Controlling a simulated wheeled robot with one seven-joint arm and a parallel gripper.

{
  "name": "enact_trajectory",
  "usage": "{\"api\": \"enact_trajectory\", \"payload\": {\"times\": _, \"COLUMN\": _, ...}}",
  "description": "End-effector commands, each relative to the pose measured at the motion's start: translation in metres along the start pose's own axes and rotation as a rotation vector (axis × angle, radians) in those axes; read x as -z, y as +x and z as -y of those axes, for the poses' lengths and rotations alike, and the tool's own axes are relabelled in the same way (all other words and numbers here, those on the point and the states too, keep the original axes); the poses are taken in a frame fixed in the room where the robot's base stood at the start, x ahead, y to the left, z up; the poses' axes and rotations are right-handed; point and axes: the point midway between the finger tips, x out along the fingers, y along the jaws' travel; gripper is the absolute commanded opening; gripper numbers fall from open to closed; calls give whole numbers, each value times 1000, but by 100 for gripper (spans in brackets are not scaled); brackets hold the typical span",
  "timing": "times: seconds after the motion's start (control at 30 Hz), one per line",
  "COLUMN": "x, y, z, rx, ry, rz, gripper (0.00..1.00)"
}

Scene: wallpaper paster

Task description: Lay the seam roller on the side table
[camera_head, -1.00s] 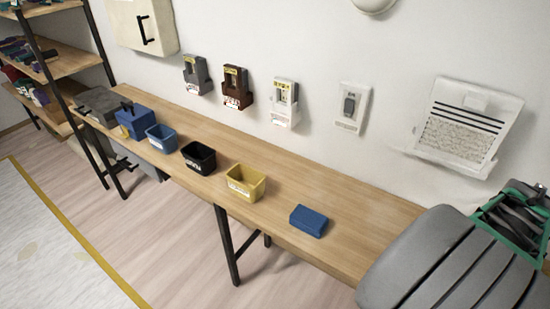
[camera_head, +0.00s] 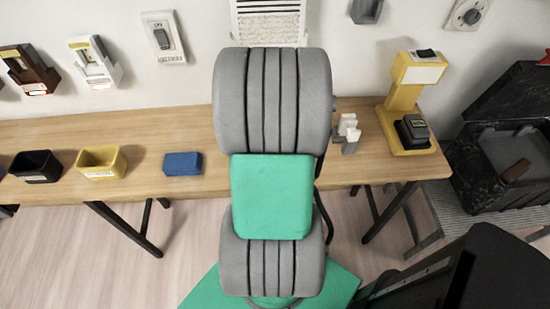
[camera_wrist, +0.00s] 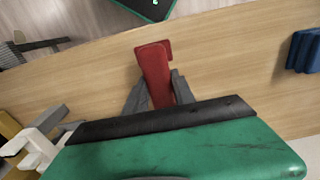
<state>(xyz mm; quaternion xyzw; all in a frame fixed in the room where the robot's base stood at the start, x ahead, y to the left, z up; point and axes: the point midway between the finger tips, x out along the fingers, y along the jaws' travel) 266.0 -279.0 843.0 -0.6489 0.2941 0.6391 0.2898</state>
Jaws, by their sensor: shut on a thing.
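My gripper (camera_wrist: 158,95) is shut on a red object (camera_wrist: 154,66), which appears to be the seam roller, in the wrist view. Its flat red body sticks out between the two grey fingers, above the wooden surface. I cannot make out a roller wheel or tell the exact height. In the head view my arm hides the gripper and the red object. A grey slatted low table (camera_head: 455,209), which may be the side table, stands at the right. A black marbled open box covers much of it.
A long wooden bench (camera_head: 140,130) runs along the wall. It bears a blue block (camera_head: 183,163), a yellow bin (camera_head: 101,162), a black bin (camera_head: 36,166), a white clip-like holder (camera_head: 348,130) and a yellow device (camera_head: 409,105). The black box (camera_head: 500,140) stands right of the bench.

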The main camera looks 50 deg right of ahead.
Motion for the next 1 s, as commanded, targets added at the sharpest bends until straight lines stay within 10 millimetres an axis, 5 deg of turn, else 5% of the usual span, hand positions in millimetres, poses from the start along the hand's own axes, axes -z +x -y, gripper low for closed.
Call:
{"api": "enact_trajectory", "payload": {"times": 0.17, "x": -1, "y": 28, "z": 0, "rx": 0, "ry": -1, "rz": 3, "gripper": 0}}
{"api": "enact_trajectory", "payload": {"times": 0.57, "x": -1, "y": 36, "z": -1, "rx": 0, "ry": -1, "rz": 0, "gripper": 0}}
{"api": "enact_trajectory", "payload": {"times": 0.6, "x": -1, "y": 35, "z": -1, "rx": 0, "ry": -1, "rz": 1, "gripper": 32}}
{"api": "enact_trajectory", "payload": {"times": 0.83, "x": -2, "y": 36, "z": 0, "rx": 1, "ry": -2, "rz": 2, "gripper": 51}}
{"api": "enact_trajectory", "payload": {"times": 1.0, "x": -3, "y": 36, "z": 2, "rx": 3, "ry": -6, "rz": 4, "gripper": 52}}
